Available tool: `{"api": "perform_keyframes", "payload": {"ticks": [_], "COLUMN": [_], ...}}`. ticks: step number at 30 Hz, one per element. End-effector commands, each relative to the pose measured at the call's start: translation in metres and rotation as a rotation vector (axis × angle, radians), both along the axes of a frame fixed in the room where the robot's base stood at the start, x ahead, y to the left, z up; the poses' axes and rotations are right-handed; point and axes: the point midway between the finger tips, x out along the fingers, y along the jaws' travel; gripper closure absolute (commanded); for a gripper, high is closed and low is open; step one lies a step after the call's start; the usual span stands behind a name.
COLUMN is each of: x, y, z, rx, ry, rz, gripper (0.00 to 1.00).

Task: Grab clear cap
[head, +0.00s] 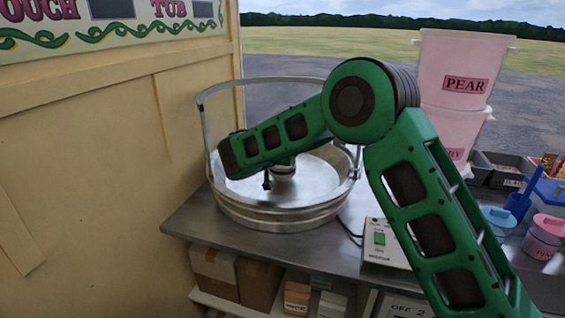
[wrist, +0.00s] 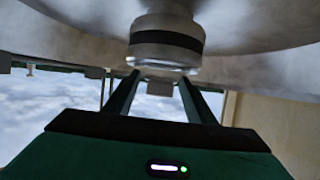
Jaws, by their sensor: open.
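The clear cap (wrist: 165,62) shows in the wrist view as a shiny, glassy disc on the end of the spinner head (wrist: 166,24), beyond a dark band. The wrist picture is upside down, with sky at its bottom. My gripper (wrist: 160,78) is open, its two dark fingers apart and pointing at the cap, one to each side of its middle. Nothing is between the fingers; whether a fingertip touches the cap I cannot tell. In the head view the spinner head (head: 283,171) stands in the middle of the metal bowl, with my gripper (head: 267,181) just beside it; the cap is mostly hidden.
The round metal bowl (head: 285,217) has a raised wall and a hoop (head: 262,80) arching over it. It stands on a steel counter (head: 210,226) beside a yellow wall (head: 110,170). A switch box (head: 385,243), pink buckets (head: 462,75) and tubs (head: 543,233) are to the right.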

Motion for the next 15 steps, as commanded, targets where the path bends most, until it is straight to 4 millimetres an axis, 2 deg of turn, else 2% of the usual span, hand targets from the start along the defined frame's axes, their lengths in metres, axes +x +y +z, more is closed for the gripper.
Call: {"api": "perform_keyframes", "payload": {"ticks": [3,6,15], "x": [0.016,0.024,0.028], "y": [-0.005,-0.007,-0.008], "z": [-0.006,-0.009,-0.010], "rx": [0.002,0.000,0.000], "ry": [0.001,0.002,0.001], "rz": [-0.002,-0.001,0.000], "gripper": [0.50,0.50,0.50]}}
